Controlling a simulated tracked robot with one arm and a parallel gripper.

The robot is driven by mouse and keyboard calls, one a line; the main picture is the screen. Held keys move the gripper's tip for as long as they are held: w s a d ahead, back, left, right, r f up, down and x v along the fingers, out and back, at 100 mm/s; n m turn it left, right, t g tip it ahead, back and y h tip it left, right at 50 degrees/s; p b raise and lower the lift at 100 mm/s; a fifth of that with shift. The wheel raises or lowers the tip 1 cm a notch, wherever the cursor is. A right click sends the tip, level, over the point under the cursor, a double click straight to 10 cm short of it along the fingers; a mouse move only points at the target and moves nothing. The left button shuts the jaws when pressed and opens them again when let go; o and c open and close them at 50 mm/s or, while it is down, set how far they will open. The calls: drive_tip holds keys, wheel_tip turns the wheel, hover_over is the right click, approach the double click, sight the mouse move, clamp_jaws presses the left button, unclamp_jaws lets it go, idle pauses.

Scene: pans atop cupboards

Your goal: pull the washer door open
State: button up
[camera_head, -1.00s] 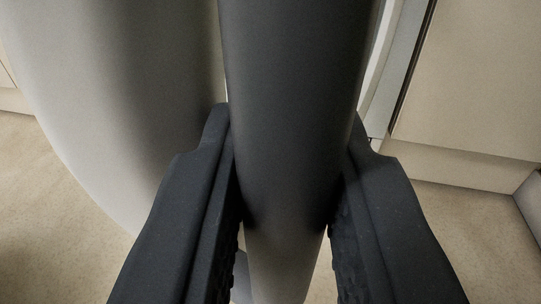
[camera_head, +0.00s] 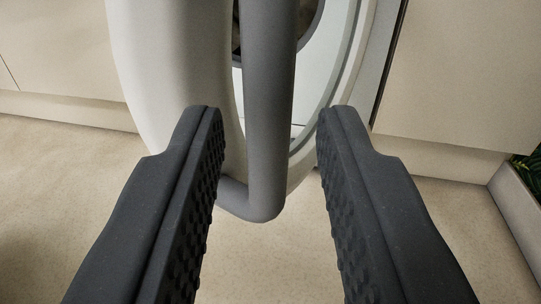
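The washer door (camera_head: 170,70) is a pale rounded panel seen partly edge-on at the upper left, swung out from the machine. Its grey bar handle (camera_head: 268,110) hangs upright and bends in at the bottom towards the door. The washer's round opening and white front (camera_head: 325,70) show behind and to the right of the handle. My gripper (camera_head: 268,115) is open, with one dark ridged finger on each side of the picture. The handle's lower end shows between the fingers, with a gap on both sides, and neither finger appears to touch it. The door's hinge is not in view.
Cream cupboard fronts stand at the left (camera_head: 60,50) and right (camera_head: 465,80) of the washer. A planter edge with green leaves (camera_head: 525,170) is at the far right. The beige floor (camera_head: 265,265) is clear below the handle.

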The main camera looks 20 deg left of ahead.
drive_tip(key=b+v, duration=0.1)
drive_tip(key=v, duration=0.5)
drive_tip(key=shift+s+d, duration=0.2)
drive_tip(key=shift+s, duration=0.15)
drive_tip(key=shift+c, duration=0.3)
